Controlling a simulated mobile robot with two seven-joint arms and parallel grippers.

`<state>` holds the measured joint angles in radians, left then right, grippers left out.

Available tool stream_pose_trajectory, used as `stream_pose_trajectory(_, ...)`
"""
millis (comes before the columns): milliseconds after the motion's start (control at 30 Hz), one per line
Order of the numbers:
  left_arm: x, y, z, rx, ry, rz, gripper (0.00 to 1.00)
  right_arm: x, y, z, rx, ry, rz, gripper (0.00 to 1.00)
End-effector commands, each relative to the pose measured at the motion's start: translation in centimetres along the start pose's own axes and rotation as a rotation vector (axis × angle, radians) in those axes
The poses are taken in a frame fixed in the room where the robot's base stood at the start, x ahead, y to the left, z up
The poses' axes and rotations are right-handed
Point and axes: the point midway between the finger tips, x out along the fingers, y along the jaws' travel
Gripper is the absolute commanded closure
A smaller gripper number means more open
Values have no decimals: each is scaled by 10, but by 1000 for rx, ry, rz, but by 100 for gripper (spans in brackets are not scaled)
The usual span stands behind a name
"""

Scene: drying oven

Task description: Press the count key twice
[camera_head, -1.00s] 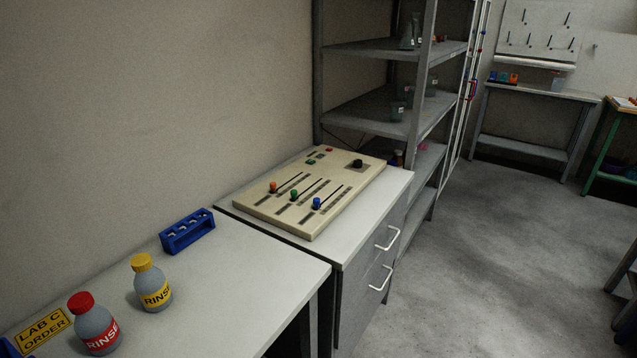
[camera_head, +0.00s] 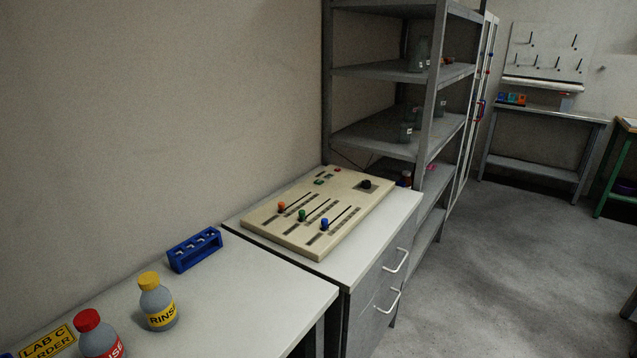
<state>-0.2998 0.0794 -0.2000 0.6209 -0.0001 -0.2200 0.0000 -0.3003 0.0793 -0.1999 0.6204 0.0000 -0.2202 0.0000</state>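A beige control panel (camera_head: 344,228) lies on the cabinet top in the middle of the camera_head view. It has three sliders with an orange knob (camera_head: 281,206), a green knob (camera_head: 302,215) and a blue knob (camera_head: 324,224). Near its back edge are small green keys (camera_head: 324,178) and a red key (camera_head: 337,169). A black dial (camera_head: 366,184) sits at its right. The key labels are too small to read, so I cannot tell which is the count key. Neither gripper is in view.
A blue rack (camera_head: 194,250), a yellow-capped rinse bottle (camera_head: 157,302) and a red-capped rinse bottle (camera_head: 99,337) stand on the near bench. A grey shelf unit (camera_head: 428,90) rises behind the cabinet (camera_head: 374,290). The floor (camera_head: 500,270) on the right is open.

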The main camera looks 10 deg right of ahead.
Motion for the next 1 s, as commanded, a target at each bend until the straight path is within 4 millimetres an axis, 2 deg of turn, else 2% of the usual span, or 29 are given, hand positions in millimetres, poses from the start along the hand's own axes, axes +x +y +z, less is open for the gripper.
stream_pose_trajectory(33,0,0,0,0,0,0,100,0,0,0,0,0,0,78)
stream_pose_trajectory(233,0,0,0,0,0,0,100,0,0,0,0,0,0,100)
stream_pose_trajectory(1000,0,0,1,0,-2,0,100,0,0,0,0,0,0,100)
